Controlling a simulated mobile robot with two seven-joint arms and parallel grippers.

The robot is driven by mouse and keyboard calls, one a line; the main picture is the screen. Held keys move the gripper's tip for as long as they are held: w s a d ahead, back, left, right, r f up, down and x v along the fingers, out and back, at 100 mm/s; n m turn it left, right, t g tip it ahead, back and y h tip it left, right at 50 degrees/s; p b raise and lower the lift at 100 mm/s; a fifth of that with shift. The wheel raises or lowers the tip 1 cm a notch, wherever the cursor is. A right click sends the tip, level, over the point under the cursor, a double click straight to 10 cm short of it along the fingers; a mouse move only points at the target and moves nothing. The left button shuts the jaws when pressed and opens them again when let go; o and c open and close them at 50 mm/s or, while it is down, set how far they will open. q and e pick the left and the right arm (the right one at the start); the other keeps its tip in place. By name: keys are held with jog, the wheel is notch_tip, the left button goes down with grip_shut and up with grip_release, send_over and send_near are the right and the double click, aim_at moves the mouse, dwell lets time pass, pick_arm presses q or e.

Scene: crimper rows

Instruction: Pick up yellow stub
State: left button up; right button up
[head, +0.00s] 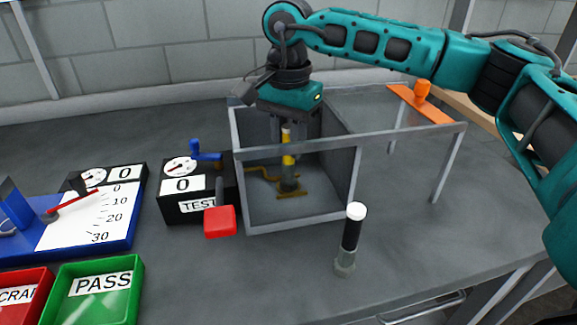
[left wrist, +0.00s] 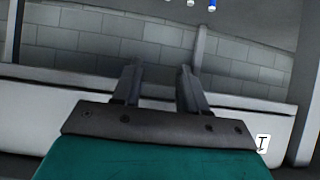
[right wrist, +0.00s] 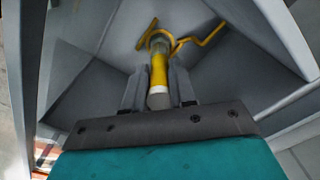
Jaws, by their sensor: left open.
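The yellow stub (head: 288,160) stands upright in a socket on a brass-coloured base inside a grey open-topped box (head: 296,209). It has a pale top end. My right gripper (head: 289,135) reaches down into the box at the stub's upper part. In the right wrist view the yellow stub (right wrist: 159,72) lies between the two fingers (right wrist: 158,85), with its pale end toward the palm. Whether the fingers press on it is unclear. My left gripper (left wrist: 160,75) is open and empty in the left wrist view, facing a block wall, away from the stub.
Green PASS (head: 130,310) and red scrap (head: 38,282) trays sit at lower left. The box walls surround my right gripper.

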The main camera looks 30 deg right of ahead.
grip_shut()
jog(key=shift+r, duration=0.15)
dwell(0.4)
pick_arm(q)
jog(key=r+p, duration=0.1)
jog(key=a+p, duration=0.1)
jog(key=p, duration=0.1)
jog(key=shift+s+a+r+y+p, duration=0.15)
jog(key=shift+s+r+y+p, duration=0.15)
jog(key=shift+s+r, duration=0.1)
pick_arm(e)
notch_tip(320, 180, up, 20)
